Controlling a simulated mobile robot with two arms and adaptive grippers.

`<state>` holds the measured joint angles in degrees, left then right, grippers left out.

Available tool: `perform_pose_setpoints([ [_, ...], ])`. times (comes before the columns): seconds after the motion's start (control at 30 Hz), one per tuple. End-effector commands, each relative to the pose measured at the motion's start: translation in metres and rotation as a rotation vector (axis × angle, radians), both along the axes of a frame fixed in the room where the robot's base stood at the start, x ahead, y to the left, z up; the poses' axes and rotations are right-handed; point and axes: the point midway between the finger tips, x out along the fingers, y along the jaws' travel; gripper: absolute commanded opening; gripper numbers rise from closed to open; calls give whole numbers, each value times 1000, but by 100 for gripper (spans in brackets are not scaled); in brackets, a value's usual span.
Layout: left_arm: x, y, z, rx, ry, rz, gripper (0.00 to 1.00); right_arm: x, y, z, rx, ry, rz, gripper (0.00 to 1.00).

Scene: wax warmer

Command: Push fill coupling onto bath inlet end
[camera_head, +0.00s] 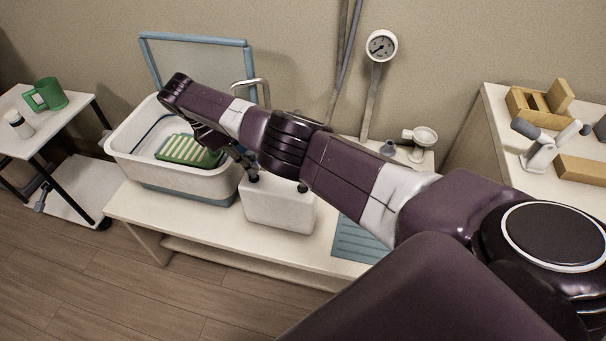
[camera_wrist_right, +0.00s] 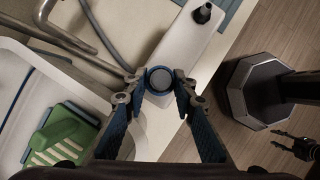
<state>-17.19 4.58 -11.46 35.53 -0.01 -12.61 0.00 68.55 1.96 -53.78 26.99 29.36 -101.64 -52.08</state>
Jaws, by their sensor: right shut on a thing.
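My right gripper (camera_head: 238,160) is low between the white bath (camera_head: 205,179) and a white tank (camera_head: 278,209), partly hidden by my arm. In the right wrist view, its blue-padded fingertips (camera_wrist_right: 158,88) are shut on a small round piece with a grey-blue face and dark blue rim, seemingly the fill coupling (camera_wrist_right: 159,79). The coupling covers whatever lies below it, so I cannot tell whether it touches an inlet end. The bath also shows at the left of the wrist view (camera_wrist_right: 25,75). My left gripper (camera_wrist_right: 300,145) is small and dark at the right edge there.
A green rack (camera_head: 187,151) sits in the bath. A curved metal pipe (camera_wrist_right: 62,36) and a grey hose (camera_wrist_right: 100,35) run close by. The tank carries a dark nozzle (camera_wrist_right: 203,13). A blue mat (camera_head: 357,242) lies on the bench (camera_head: 140,210). A gauge (camera_head: 381,46) hangs behind.

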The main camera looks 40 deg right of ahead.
Motion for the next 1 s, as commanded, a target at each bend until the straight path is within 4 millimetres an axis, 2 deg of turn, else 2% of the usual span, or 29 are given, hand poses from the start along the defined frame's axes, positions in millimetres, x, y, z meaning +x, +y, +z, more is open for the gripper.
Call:
perform_pose_setpoints([
  [0.33, 0, 0, 4, 0, 0, 0, 40, 0, 0, 1, 0, 0, 0, 0],
  [1.0, 0, 0, -4, 0, 0, 0, 40, 0, 0, -8, 0, -1, 0, 0],
])
